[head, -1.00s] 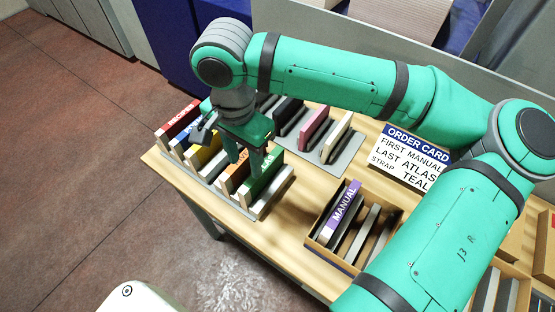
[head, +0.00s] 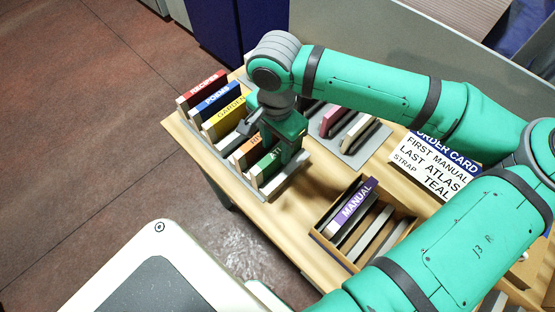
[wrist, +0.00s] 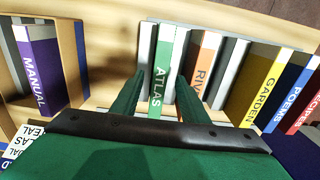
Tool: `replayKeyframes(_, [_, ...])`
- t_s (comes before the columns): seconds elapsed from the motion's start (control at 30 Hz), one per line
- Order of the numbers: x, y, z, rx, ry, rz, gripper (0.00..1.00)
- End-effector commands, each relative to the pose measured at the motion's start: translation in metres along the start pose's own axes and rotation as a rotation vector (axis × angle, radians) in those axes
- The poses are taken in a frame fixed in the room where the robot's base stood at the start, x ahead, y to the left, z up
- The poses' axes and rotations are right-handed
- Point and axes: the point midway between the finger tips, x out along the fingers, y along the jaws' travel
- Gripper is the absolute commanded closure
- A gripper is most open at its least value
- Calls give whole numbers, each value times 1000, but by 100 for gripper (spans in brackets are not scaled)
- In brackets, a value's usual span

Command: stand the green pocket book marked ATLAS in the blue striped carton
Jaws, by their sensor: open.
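The green book marked ATLAS (head: 266,168) stands upright at the near end of a row of books in a slotted rack. In the wrist view its green spine (wrist: 157,82) shows between the two fingers of my gripper (wrist: 160,88). The fingers are open, one on each side, with a gap visible; contact cannot be told. In the head view my gripper (head: 282,150) is over that end of the rack and partly hides the book.
An orange book (wrist: 204,62) stands beside ATLAS, with yellow, blue and red books beyond. A second rack (head: 362,150) with pink and cream books is behind. The order card (head: 436,165) stands at right. The carton has free slots beside MANUAL.

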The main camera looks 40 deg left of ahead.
Motion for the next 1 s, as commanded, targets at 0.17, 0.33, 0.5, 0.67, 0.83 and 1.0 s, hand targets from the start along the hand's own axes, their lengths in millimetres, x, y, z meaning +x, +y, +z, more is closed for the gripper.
replayKeyframes(0.17, [23,1,-1,1,-1,0,59])
replayKeyframes(0.33, [30,1,-2,2,0,-1,59])
replayKeyframes(0.5, [30,1,-2,2,0,-1,59])
replayKeyframes(0.67, [30,1,-2,2,0,-1,98])
replayKeyframes(0.83, [30,1,-2,3,1,-1,100])
replayKeyframes(1.0, [28,-2,0,-5,1,0,100])
